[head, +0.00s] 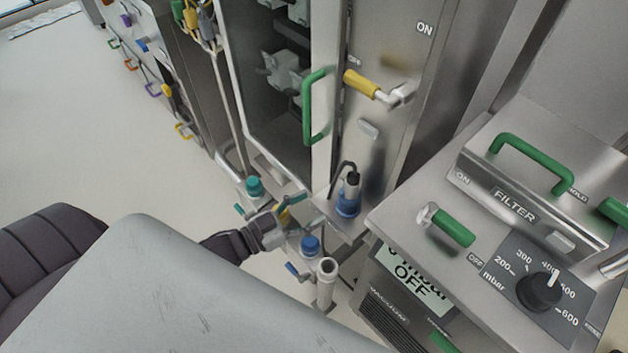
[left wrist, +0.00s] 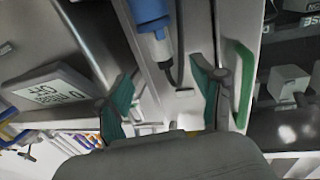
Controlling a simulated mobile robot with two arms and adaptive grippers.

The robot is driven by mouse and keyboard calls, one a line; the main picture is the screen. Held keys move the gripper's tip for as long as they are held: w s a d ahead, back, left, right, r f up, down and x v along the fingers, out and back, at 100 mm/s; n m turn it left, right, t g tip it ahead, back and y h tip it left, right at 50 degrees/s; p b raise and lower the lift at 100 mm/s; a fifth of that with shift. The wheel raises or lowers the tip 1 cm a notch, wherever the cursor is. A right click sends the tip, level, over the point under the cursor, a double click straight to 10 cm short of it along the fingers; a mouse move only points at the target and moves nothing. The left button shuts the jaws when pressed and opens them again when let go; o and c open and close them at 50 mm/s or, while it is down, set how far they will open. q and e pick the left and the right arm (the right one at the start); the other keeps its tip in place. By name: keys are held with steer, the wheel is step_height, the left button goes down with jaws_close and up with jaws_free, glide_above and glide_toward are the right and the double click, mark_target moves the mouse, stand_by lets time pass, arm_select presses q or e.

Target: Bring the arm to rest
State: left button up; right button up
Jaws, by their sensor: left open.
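My left gripper (head: 309,211) is low at the front of the steel cabinet, with its dark arm coming in from the left. In the left wrist view its two teal-padded fingers (left wrist: 165,92) are spread apart with nothing held between them. A blue cylinder with a black hooked cable (head: 348,200) stands on a small ledge just right of the fingers. It also shows beyond the fingers in the left wrist view (left wrist: 150,12), and I see no contact. My right gripper is in neither view.
A green door handle (head: 314,106) and a yellow lever (head: 362,84) stick out above the gripper. Blue-topped (head: 310,245) and teal-topped (head: 254,187) valves and a white pipe (head: 326,282) crowd it. A filter console (head: 515,205) stands right. Open floor (head: 90,130) lies left.

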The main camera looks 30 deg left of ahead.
arm_select(q)
steer(key=s+a+f+n+g+y+p, duration=0.1)
steer(key=s+a+f+g+y, duration=0.15)
steer(key=f, duration=0.65)
steer(key=s+a+f+n+g+y, duration=0.1)
steer(key=s+a+f+g+y, duration=0.2)
steer(key=f, duration=0.6)
steer(key=s+a+f+n+g+y+p, duration=0.15)
steer(key=s+f, duration=0.25)
steer(key=f, duration=0.5)
steer(key=s+d+f+g, duration=0.1)
steer(key=s+f+g, duration=0.1)
steer(key=s+f, duration=0.2)
steer(key=s+d+f+g+y, duration=0.1)
steer(key=s+f, duration=0.4)
steer(key=s, duration=0.6)
steer(key=s+d+f+g+y, duration=0.1)
steer(key=s+f+g, duration=0.3)
steer(key=s, duration=0.4)
steer(key=shift+s+d+f+g+p, duration=0.2)
steer(key=shift+d+f+g+p, duration=0.1)
steer(key=shift+d, duration=0.45)
steer(key=shift+w+r, duration=0.1)
